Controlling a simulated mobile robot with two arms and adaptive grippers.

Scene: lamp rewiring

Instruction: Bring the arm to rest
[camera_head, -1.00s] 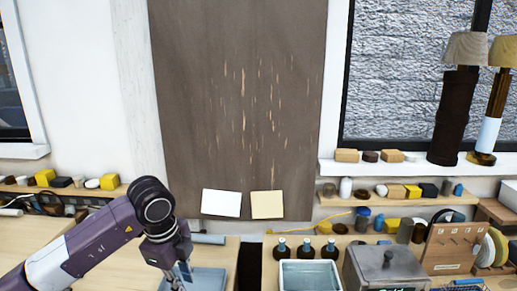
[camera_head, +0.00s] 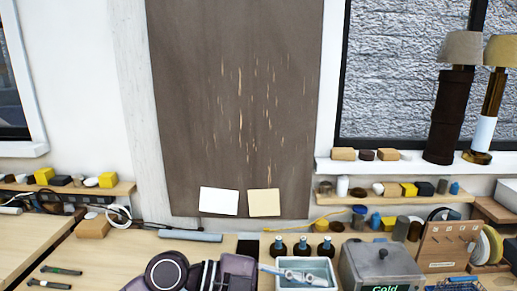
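My purple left arm (camera_head: 168,272) crosses the bottom centre of the head view, with its round dark joint facing up. No held object is visible. My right gripper is out of view.
Dark bottles (camera_head: 302,245) stand behind the tray. A grey metal box (camera_head: 382,268) stands just right of it. A wooden tool rack (camera_head: 449,246) is farther right. Lamps (camera_head: 448,110) stand on the windowsill. Screwdrivers (camera_head: 50,284) lie on the left bench.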

